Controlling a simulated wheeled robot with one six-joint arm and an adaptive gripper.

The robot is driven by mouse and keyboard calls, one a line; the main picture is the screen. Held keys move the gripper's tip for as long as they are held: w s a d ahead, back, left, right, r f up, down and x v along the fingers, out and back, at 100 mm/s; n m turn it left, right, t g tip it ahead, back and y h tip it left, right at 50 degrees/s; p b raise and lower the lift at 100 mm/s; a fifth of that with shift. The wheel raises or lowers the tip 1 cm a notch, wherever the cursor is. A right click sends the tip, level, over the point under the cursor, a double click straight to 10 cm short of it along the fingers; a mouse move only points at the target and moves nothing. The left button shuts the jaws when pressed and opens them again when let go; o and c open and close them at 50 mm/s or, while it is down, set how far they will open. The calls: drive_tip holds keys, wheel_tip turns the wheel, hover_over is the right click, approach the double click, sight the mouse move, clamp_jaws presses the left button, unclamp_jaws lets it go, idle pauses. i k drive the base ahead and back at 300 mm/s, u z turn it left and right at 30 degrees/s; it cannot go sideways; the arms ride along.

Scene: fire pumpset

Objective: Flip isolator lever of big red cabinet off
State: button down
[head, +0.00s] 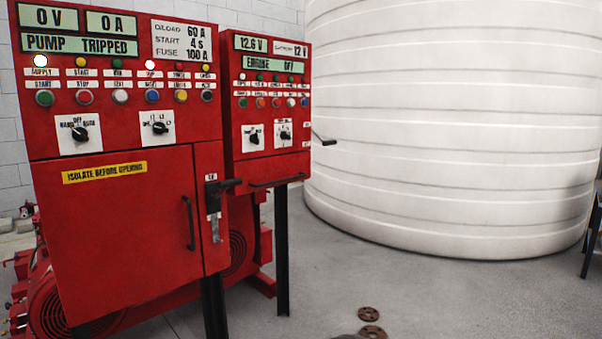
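The big red cabinet (110,240) stands at the left, its front facing me and its door shut. Its black isolator lever (224,187) is on the narrow strip right of the door. The lever sticks out roughly level to the right, beside the upper end of a small light plate (214,228). A small label above it seems to read ON. The big cabinet's display reads 0 V, 0 A and PUMP TRIPPED. My gripper is not in view.
A smaller red cabinet (268,140) stands close behind on the right, with its own side lever (323,139) and a black bar handle (276,181). A black door handle (189,222) is left of the isolator lever. A large white tank (460,120) fills the back right. Grey floor (420,295) is mostly clear.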

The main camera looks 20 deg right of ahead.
sight(223, 186)
drive_tip(key=z, duration=0.7)
drive_tip(key=k, duration=0.95)
drive_tip(key=z, duration=0.75)
drive_tip(key=i, duration=1.6)
drive_tip(key=u, duration=1.45)
drive_tip(key=i, duration=0.7)
drive_tip(key=u, duration=0.65)
